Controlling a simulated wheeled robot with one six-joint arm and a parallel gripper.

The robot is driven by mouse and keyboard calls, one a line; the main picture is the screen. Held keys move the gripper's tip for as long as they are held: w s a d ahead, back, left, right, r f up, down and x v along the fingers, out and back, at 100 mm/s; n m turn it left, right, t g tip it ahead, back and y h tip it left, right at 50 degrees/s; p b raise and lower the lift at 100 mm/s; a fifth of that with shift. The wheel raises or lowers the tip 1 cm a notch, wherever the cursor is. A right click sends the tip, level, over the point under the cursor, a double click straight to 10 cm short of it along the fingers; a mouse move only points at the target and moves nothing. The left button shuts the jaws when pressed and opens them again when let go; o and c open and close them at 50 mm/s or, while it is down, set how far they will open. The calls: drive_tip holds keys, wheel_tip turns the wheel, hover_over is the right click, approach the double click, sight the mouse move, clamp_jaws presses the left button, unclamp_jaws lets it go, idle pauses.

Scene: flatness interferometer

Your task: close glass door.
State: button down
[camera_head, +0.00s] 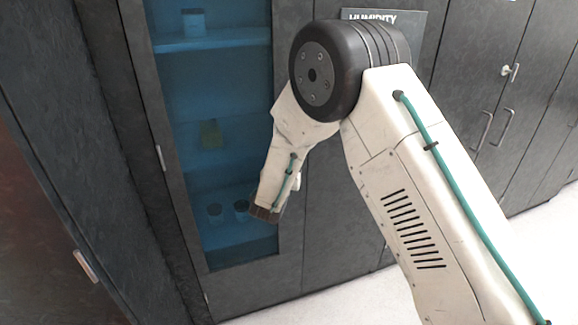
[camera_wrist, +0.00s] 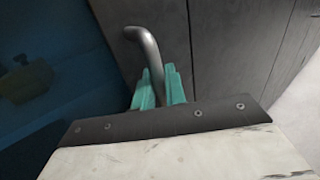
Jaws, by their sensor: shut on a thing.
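The glass door (camera_head: 225,172) is a dark grey frame around a blue-tinted pane, in the middle left of the head view. Its pane also shows at the left of the wrist view (camera_wrist: 60,50). A curved metal handle (camera_wrist: 147,45) stands out from the frame in the wrist view. My gripper (camera_wrist: 160,85) has teal fingers, one on each side of the handle's lower part, and is shut on it. In the head view my arm hides the handle and the fingertips. I cannot tell whether the door is fully against its cabinet.
Jars (camera_head: 194,22) and other small items stand on shelves behind the glass. Dark cabinets with bar handles (camera_head: 502,128) line the right, and a humidity sign (camera_head: 408,18) is behind my arm. Pale floor (camera_head: 350,300) is clear at the bottom and right.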

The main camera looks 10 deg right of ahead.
drive_tip(key=shift+w+d+r, duration=0.1)
drive_tip(key=shift+w+r, duration=0.05)
drive_tip(key=c, duration=1.6)
unclamp_jaws()
drive_tip(key=shift+o, duration=0.2)
drive_tip(key=shift+a, duration=0.2)
drive_tip(key=v, duration=0.7)
drive_tip(key=shift+s, duration=0.35)
